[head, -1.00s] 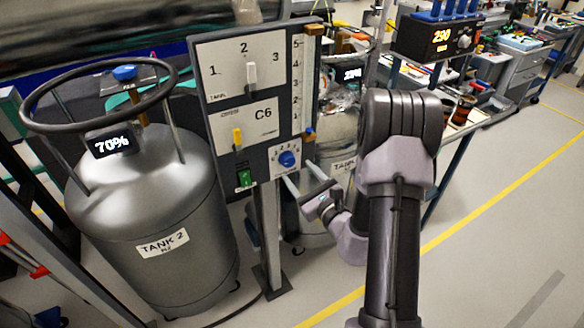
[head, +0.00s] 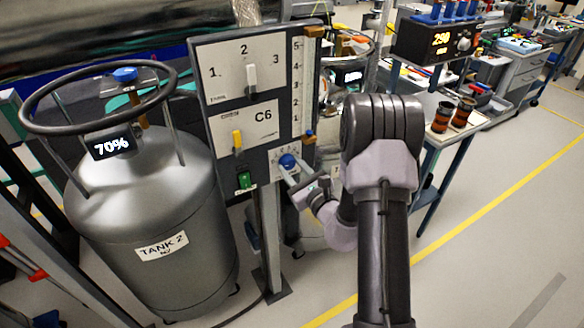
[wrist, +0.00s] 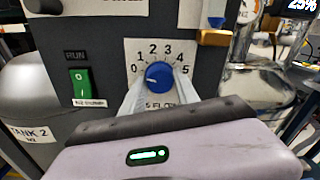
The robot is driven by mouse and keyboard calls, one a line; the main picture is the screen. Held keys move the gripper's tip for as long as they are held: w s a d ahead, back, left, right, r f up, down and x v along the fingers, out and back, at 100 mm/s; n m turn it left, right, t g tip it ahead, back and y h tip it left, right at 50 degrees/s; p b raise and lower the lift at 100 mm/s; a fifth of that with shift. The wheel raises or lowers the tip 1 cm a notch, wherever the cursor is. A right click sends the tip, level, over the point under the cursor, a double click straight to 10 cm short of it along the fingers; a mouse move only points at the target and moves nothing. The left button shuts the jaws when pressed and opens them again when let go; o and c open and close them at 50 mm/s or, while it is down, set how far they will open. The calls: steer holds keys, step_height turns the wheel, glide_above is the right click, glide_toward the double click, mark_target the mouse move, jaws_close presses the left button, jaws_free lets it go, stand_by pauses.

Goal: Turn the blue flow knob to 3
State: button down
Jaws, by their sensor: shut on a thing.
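The blue flow knob (head: 287,161) is on the lower right of the C6 control panel (head: 262,150). In the wrist view the blue knob (wrist: 158,75) sits in the middle of a white dial plate marked 0 to 5. My gripper (head: 289,173) reaches it from the front right. In the wrist view the two pale fingers of my gripper (wrist: 160,86) stand on either side of the knob, shut on it. Which number the knob's pointer faces is not clear.
A green RUN switch (wrist: 81,88) is left of the dial. TANK 2 (head: 150,215) is at the left. Open floor (head: 480,240) lies to the right.

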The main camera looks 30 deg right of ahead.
steer(key=m+p, duration=0.3)
steer(key=m, duration=0.1)
steer(key=shift+r, duration=0.15)
steer(key=m+p, duration=0.4)
steer(key=m, duration=0.1)
steer(key=shift+m, duration=0.3)
steer(key=m+p, duration=0.3)
steer(key=m, duration=0.1)
steer(key=shift+m+p, duration=1.15)
steer(key=shift+m, duration=0.85)
steer(key=c, duration=0.9)
jaws_free()
